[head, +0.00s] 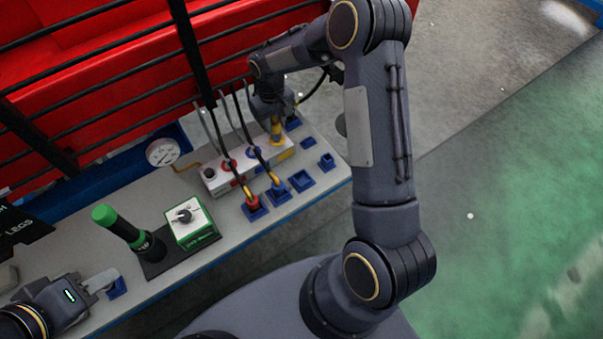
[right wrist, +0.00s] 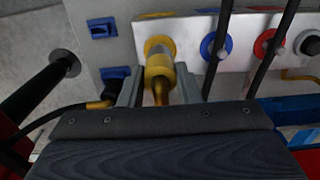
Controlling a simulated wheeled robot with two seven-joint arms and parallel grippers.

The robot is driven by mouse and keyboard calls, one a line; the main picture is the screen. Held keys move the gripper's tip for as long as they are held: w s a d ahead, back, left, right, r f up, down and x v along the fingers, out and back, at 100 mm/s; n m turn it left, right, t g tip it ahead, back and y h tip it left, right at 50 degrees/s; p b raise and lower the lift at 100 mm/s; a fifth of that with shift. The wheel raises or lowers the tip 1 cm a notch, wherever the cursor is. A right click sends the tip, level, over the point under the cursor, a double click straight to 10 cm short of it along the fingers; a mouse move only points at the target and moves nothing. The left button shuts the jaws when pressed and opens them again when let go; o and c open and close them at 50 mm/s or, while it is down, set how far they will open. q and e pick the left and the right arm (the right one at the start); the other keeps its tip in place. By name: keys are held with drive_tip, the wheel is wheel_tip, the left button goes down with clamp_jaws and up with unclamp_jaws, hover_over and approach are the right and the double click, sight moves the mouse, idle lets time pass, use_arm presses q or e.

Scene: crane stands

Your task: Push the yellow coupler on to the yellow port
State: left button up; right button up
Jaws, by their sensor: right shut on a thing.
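The yellow coupler (right wrist: 159,68) is between the two fingers of my right gripper (right wrist: 160,88) in the right wrist view; the gripper is shut on it. The yellow port (right wrist: 158,45) is a yellow ring on the white manifold, directly in front of the coupler. The two look lined up and touching or nearly so; I cannot tell how far the coupler is on. In the head view my right gripper (head: 274,116) is at the manifold's far end, with yellow showing below it. My left gripper (head: 98,284) is at the bottom left, beside a small blue holder; its finger gap is unclear.
The white manifold (head: 230,176) also has blue, red and black ports, with hoses rising nearby. Blue holders (head: 302,180) line the bench. A green-handled tool (head: 118,224), a green box (head: 190,222) and a gauge (head: 162,152) stand leftward. A red barred structure (head: 100,85) is behind.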

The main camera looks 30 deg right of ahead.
drive_tip(key=shift+f+b, duration=0.4)
drive_tip(key=shift+f, duration=0.1)
drive_tip(key=o, duration=1.1)
drive_tip(key=shift+r, duration=0.15)
drive_tip(key=shift+r+p, duration=1.6)
drive_tip(key=shift+r, duration=0.85)
drive_tip(key=shift+r, duration=0.2)
wheel_tip(320, 180, up, 7)
drive_tip(key=shift+r+b, duration=0.2)
drive_tip(key=shift+b, duration=0.5)
